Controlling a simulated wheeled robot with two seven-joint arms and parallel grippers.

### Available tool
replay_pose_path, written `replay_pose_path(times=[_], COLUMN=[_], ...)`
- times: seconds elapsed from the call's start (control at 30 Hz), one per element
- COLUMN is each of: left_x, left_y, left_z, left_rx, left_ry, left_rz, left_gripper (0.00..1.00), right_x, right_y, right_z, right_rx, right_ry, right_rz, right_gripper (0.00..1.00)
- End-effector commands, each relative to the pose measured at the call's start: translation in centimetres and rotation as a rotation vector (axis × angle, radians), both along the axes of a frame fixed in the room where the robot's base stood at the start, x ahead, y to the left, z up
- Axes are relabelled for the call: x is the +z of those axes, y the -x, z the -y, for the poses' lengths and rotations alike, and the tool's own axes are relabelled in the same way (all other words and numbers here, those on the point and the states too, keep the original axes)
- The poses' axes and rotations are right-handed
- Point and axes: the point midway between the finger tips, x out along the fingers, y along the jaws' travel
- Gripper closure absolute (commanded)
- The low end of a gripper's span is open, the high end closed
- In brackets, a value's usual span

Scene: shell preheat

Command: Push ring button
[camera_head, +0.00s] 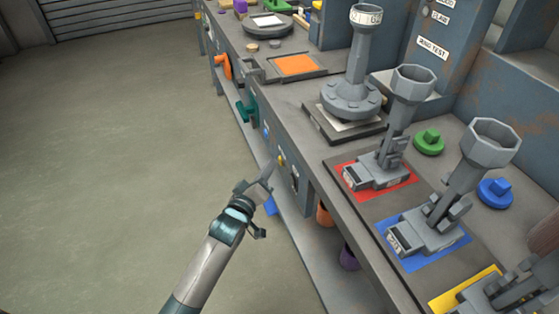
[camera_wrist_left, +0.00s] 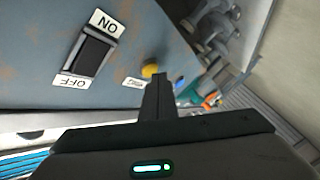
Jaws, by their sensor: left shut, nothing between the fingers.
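A small yellow button (camera_head: 282,159) sits on the front face of the workbench, and it also shows in the left wrist view (camera_wrist_left: 149,71). A small white label (camera_wrist_left: 133,82) beside it is too small to read. A smaller blue button (camera_wrist_left: 180,82) is farther along the same face. My left gripper (camera_head: 268,172) is shut and empty in front of the bench face. In the left wrist view its closed fingertips (camera_wrist_left: 158,78) appear just below the yellow button and hide part of the panel. I cannot tell whether they touch it. My right gripper is not in view.
A black ON/OFF rocker switch (camera_wrist_left: 90,52) is on the same face near the gripper. An orange handle (camera_head: 223,66) and a teal handle (camera_head: 246,110) stick out farther along. A lower shelf (camera_head: 301,247) runs below. The floor (camera_head: 110,150) at left is clear.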

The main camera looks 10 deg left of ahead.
Motion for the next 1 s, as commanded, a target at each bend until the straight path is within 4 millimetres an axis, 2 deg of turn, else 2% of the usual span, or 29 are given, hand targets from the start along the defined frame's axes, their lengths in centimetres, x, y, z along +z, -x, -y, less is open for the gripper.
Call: replay_pose_path(times=[0.37, 1.0], left_x=[-0.02, -0.02], left_y=[-0.03, -0.37], left_z=[0.03, 0.53], left_rx=[0.000, 0.001], left_ry=[0.000, 0.000], left_rz=[0.000, -0.001], left_gripper=[1.00, 1.00], right_x=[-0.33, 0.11], right_y=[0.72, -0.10], right_z=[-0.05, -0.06], right_rx=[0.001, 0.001], right_ry=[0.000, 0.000], right_rz=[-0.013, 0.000], right_gripper=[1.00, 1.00])
